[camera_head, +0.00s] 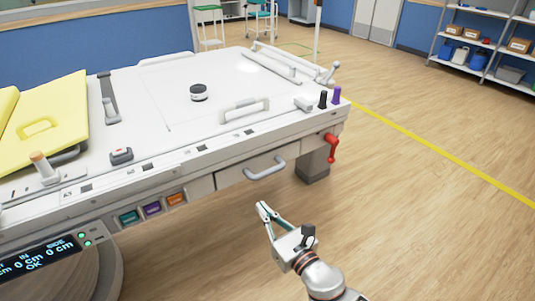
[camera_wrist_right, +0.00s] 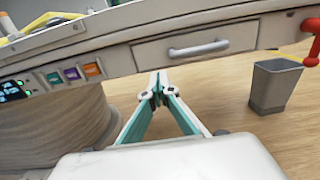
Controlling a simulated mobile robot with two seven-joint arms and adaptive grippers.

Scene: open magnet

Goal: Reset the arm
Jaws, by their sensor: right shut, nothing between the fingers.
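My right gripper (camera_head: 264,210) is in the lower middle of the head view, in front of the bench and below its drawer handle. It is shut and empty, held clear of the bench over the floor. In the right wrist view its two teal-sided fingers (camera_wrist_right: 160,92) meet at the tips, pointing at the bench front under the drawer. My left gripper is in neither view. The white bench (camera_head: 160,85) fills the left and middle of the head view, with a closed drawer (camera_head: 235,173) and its grey handle (camera_head: 265,168).
A red crank (camera_head: 331,147) sticks out at the bench's right front corner. Teal, purple and orange buttons (camera_wrist_right: 73,74) line the front edge. A grey bin (camera_wrist_right: 274,85) stands on the floor to the right. Open wooden floor (camera_head: 430,220) lies right of the bench.

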